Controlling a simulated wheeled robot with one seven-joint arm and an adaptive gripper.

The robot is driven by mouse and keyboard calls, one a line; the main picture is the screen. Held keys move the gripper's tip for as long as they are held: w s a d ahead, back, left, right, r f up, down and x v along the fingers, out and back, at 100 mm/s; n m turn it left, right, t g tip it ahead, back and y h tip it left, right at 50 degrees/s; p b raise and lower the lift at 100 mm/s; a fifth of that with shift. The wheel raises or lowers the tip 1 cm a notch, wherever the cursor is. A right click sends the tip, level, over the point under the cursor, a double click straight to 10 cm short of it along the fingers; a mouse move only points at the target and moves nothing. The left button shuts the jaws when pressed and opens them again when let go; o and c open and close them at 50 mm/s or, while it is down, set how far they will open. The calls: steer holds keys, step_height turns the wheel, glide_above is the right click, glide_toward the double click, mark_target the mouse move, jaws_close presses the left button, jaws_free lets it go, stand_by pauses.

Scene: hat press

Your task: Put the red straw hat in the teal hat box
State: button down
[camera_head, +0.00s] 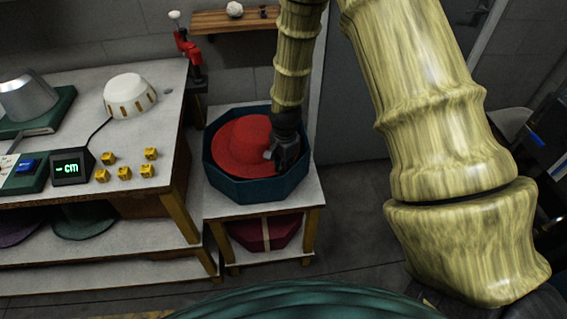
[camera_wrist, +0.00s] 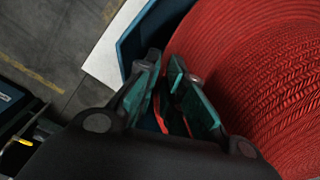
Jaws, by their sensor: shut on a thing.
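The red straw hat (camera_head: 238,142) lies within the rim of the open teal octagonal hat box (camera_head: 256,190) on the small side stand. Whether it rests on the box floor cannot be told. My gripper (camera_head: 272,158) is at the right side of the hat, over the box. In the wrist view the fingers (camera_wrist: 172,95) are shut on the hat's brim edge, and the woven red hat (camera_wrist: 255,70) fills the right side. The box wall (camera_wrist: 140,38) shows just beyond the fingers.
The small stand (camera_head: 310,190) carries the box, with a dark red box (camera_head: 265,232) on its lower shelf. To the left, the workbench (camera_head: 165,95) holds a white hat form (camera_head: 130,93), yellow cubes (camera_head: 125,172) and a display (camera_head: 71,168). A wall shelf (camera_head: 230,20) is above.

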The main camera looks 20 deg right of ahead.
steer(key=shift+f+b, duration=0.95)
steer(key=shift+f, duration=2.15)
steer(key=c, duration=1.5)
jaws_free()
steer(key=shift+o, duration=0.2)
step_height(320, 180, up, 12)
steer(key=shift+s, duration=0.2)
